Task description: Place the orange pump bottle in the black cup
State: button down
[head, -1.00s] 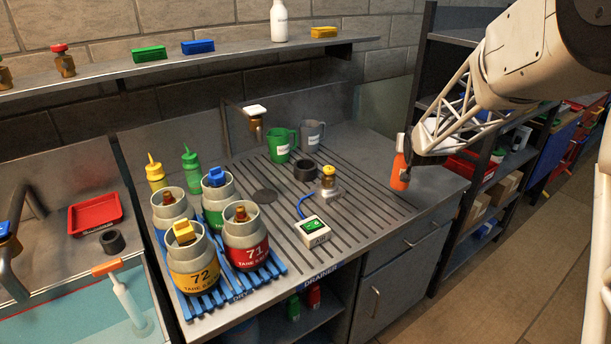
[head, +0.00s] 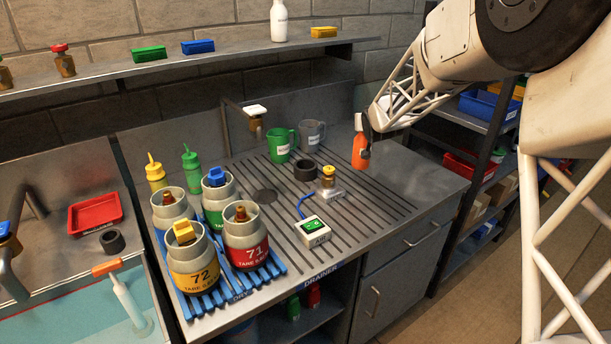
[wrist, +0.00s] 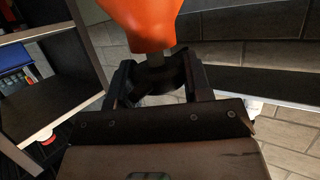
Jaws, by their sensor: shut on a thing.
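The orange pump bottle (head: 359,154) is in my gripper (head: 368,132), roughly upright, above the right side of the drainer. In the wrist view my gripper (wrist: 160,72) is shut around the bottle's narrow dark neck, with the orange body (wrist: 145,18) beyond the fingers. A short, round black cup (head: 305,171) stands on the drainer, left of the bottle and apart from it. A similar small black round piece (head: 112,241) sits by the sink at the left.
Several large numbered containers (head: 246,243) fill the blue rack (head: 262,275). The drainer's right front is clear.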

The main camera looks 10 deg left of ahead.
jog(key=w+a+r+n+y, duration=0.1)
jog(key=a, duration=0.9)
jog(key=w+a+r+n+g+y, duration=0.1)
jog(key=w+a+y, duration=0.1)
jog(key=a, duration=0.8)
jog(key=shift+a+r+n, duration=0.15)
jog(key=shift+r+n, duration=0.15)
jog(key=shift+f, duration=0.1)
notch_tip(320, 180, down, 6)
jog(key=shift+f, duration=0.1)
jog(key=shift+f, duration=1.95)
jog(key=c, duration=0.5)
grip_release()
jog(key=shift+c, duration=0.2)
